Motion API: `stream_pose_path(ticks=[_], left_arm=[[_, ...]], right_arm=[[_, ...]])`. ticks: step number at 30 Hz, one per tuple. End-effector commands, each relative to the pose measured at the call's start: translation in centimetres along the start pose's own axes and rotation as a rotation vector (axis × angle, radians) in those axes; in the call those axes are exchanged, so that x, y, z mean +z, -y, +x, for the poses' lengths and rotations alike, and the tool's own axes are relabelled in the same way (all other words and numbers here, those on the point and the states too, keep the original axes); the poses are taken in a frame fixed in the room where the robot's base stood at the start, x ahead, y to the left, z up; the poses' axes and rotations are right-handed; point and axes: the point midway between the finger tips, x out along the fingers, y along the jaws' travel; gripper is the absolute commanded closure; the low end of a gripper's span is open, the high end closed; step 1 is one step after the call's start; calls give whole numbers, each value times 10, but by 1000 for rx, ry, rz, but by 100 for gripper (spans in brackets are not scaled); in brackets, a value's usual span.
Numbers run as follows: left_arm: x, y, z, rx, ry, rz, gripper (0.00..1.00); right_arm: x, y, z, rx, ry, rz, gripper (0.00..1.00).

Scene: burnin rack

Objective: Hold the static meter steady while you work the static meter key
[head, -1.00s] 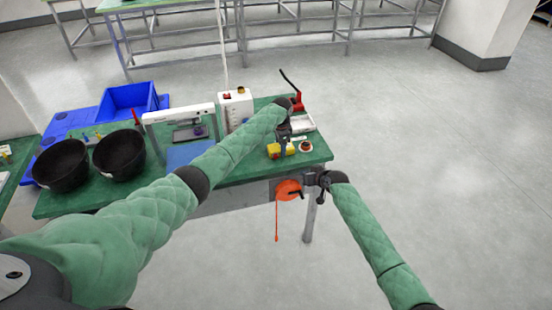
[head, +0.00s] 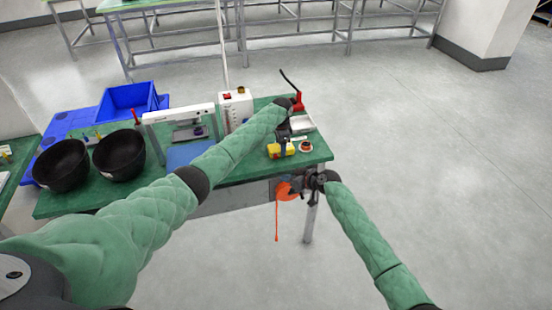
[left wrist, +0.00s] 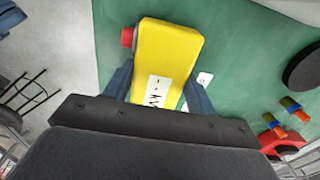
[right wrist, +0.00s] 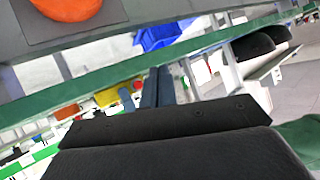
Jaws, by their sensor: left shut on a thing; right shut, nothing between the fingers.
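The static meter is a yellow block (head: 275,150) near the front right of the green table. In the left wrist view the meter (left wrist: 166,55) has a white label, and its red key (left wrist: 127,37) sticks out of one side. My left gripper (head: 284,147) is shut on the meter, one finger along each side. My right gripper (head: 299,184) is shut and empty, just off the table's front edge and below the meter. In the right wrist view the meter (right wrist: 110,96) and red key (right wrist: 137,85) appear beyond the closed fingers (right wrist: 155,88).
An orange disc (head: 284,191) with a hanging strap is on the table's front, close beside my right gripper. Black bowls (head: 62,165) stand at left. The floor at right is clear.

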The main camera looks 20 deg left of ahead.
Motion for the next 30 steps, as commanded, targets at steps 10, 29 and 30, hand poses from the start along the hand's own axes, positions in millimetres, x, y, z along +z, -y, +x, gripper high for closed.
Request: stream_pose_path(ticks=[10, 29, 30], left_arm=[[0, 0, 0, 0, 0, 0, 70], [0, 0, 0, 0, 0, 0, 70], [0, 0, 0, 0, 0, 0, 70]], right_arm=[[-15, -14, 20, 0, 0, 1, 100], [-44, -43, 60, 0, 0, 1, 100], [-44, -44, 60, 0, 0, 1, 100]])
